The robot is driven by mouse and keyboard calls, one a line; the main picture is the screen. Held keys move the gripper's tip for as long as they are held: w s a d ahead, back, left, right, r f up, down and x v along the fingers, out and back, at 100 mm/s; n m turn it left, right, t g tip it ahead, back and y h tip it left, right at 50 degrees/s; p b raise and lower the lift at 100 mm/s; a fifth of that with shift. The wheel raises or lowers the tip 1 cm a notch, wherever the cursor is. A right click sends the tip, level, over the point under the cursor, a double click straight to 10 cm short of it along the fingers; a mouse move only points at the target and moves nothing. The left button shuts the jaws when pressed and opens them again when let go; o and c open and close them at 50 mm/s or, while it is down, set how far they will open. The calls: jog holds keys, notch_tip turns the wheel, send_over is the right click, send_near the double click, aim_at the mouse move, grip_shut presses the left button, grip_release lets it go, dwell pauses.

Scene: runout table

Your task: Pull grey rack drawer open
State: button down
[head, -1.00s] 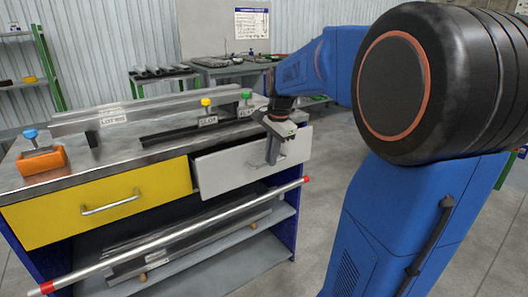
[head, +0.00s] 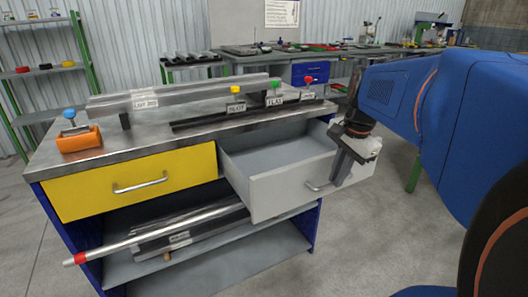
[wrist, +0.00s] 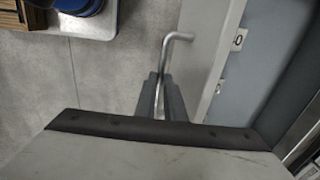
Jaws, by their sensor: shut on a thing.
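The grey rack drawer (head: 273,195) stands well out from the right side of the table front, and its inside looks empty in the head view. Its front panel also shows in the wrist view (wrist: 205,60). My gripper (head: 340,175) is at the right part of that front, with its fingers pointing down. In the wrist view my gripper (wrist: 161,88) is shut on the drawer's bar handle (wrist: 178,37). The bent end of the handle sticks out past the fingertips. In the head view my gripper hides the handle's right end.
A yellow drawer (head: 100,190) beside it is closed. Metal profiles, labels and an orange clamp block (head: 80,140) lie on the tabletop (head: 140,145). A long rod (head: 150,233) with a red end lies across the lower front. The floor right of the table is clear.

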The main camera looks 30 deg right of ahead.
jog(key=shift+s, duration=0.1)
dwell(0.3)
jog(key=c, duration=1.8)
grip_release()
jog(key=shift+c, duration=0.2)
jog(key=s+r, duration=0.1)
jog(key=r, duration=0.7)
jog(key=s+r, duration=0.2)
jog(key=r, duration=0.7)
jog(key=shift+s, duration=0.25)
